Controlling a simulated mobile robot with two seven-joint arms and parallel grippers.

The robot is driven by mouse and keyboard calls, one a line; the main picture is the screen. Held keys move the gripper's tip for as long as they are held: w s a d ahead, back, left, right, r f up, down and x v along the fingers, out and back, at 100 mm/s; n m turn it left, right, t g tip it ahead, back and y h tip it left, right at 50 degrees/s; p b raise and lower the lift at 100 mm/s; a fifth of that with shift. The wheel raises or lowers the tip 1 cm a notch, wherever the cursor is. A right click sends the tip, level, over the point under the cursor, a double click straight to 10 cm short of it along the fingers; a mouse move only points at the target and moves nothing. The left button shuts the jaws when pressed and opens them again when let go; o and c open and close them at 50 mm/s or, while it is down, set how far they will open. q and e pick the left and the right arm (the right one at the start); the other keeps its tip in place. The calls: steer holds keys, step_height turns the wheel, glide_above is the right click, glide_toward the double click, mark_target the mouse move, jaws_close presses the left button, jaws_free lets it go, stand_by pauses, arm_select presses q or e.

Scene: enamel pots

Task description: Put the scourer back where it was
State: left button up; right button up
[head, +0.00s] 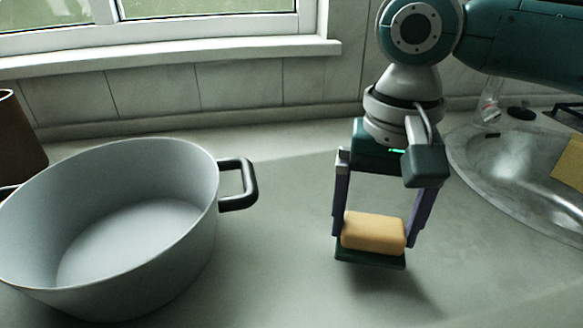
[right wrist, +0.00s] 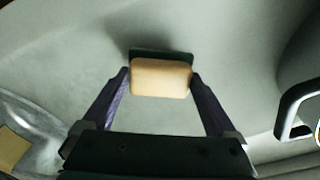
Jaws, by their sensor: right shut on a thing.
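The scourer, a block with a yellow-orange sponge (head: 373,232) and a dark green pad on its lower side, is held between the fingers of my right gripper (head: 377,225). It hangs above the grey countertop, with a shadow below and to the right of it. In the right wrist view the scourer (right wrist: 160,77) sits between the two purple fingertips (right wrist: 160,82), which press on its short ends. My left gripper is in neither view.
A large grey pot (head: 110,235) with a dark handle (head: 240,184) stands at the left, empty inside. A round metal sink (head: 510,175) is at the right, with a yellow cloth-like thing (head: 570,160) at its edge. A brown object (head: 18,135) stands far left. Counter between pot and sink is clear.

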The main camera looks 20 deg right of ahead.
mark_target(375, 226)
steer(key=shift+f, duration=1.55)
steer(key=shift+f, duration=0.15)
steer(key=o, duration=0.9)
steer(key=shift+o, duration=0.2)
